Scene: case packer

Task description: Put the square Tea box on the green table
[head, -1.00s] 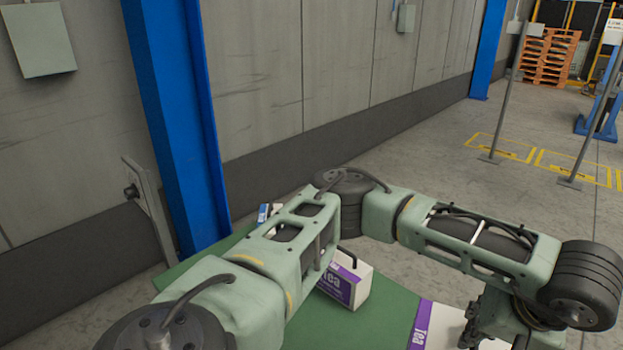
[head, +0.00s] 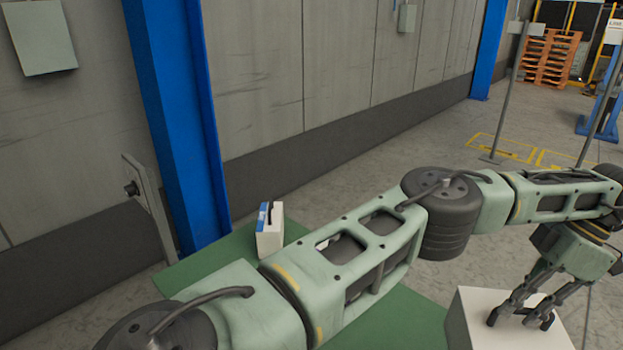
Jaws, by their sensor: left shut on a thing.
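My left gripper (head: 521,314) is at the lower right with its fingers shut on a white box, the Tea box (head: 470,325). Only its pale top and part of a side show, and no label is visible now. The green table (head: 410,318) runs across the bottom, partly behind my left arm. The held box is at the table's right edge in the picture; its underside is out of frame, so I cannot tell its height. My right gripper is not in view.
A small white and blue box (head: 270,233) with a dark top stands on the far part of the table. My left arm hides much of the tabletop. A blue column (head: 180,130) and the grey wall stand behind; open floor lies to the right.

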